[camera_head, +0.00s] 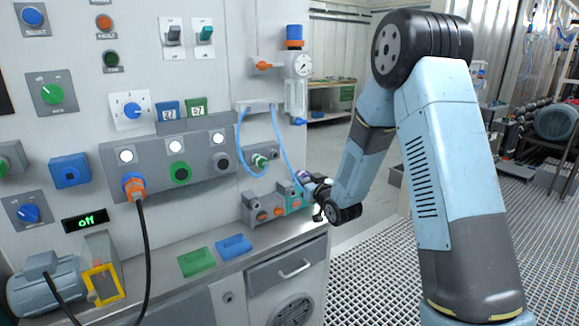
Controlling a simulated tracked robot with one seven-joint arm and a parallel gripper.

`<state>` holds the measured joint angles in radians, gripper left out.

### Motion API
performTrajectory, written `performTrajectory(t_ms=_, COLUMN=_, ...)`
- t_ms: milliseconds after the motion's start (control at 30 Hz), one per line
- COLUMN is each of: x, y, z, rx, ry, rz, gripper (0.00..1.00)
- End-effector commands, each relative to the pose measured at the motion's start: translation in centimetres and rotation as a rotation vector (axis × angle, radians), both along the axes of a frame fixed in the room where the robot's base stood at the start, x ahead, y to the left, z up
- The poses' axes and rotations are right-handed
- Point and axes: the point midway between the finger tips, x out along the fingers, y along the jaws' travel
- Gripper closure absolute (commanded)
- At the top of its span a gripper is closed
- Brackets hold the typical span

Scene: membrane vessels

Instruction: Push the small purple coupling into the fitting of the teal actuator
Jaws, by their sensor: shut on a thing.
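The teal actuator (294,200) sits at the right end of a grey block on the counter, near the counter's right end. A small purple piece, the coupling (303,175), shows at the tip of my gripper (312,181). My gripper reaches in from the right and is shut on the coupling, just above and beside the actuator. A thin blue tube runs down from the panel to the coupling. The fingers are small and partly hidden, and so is the actuator's fitting. I cannot tell whether the coupling touches it.
The grey block (250,207) with orange parts stands left of the actuator. A second blue tube (240,150) loops to a green fitting (260,160) on the panel. A gauge assembly (297,88) hangs above. Green (197,262) and blue (234,245) plates lie on the counter.

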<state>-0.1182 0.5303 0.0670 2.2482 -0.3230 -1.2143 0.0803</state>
Motion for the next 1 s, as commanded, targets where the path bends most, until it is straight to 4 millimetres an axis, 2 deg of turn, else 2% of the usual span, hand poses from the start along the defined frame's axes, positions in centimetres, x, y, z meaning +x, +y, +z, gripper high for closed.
performTrajectory(t_ms=33, x=0.1, y=-1.5, z=-2.2, rx=-0.001, ry=0.010, rz=-0.038, gripper=1.00)
performTrajectory(t_ms=200, x=-0.2, y=-6.8, z=-8.2, rx=-0.003, ry=0.010, rz=-0.181, gripper=1.00)
performTrajectory(t_ms=400, x=-1.8, y=-12.7, z=-14.1, rx=-0.004, ry=0.007, rz=-0.339, gripper=1.00)
performTrajectory(t_ms=500, x=-2.8, y=-15.0, z=-16.3, rx=-0.004, ry=0.007, rz=-0.400, gripper=1.00)
performTrajectory(t_ms=700, x=-4.2, y=-17.7, z=-18.5, rx=-0.003, ry=0.005, rz=-0.470, gripper=1.00)
performTrajectory(t_ms=1000, x=-4.5, y=-18.1, z=-18.8, rx=-0.002, ry=0.003, rz=-0.482, gripper=1.00)
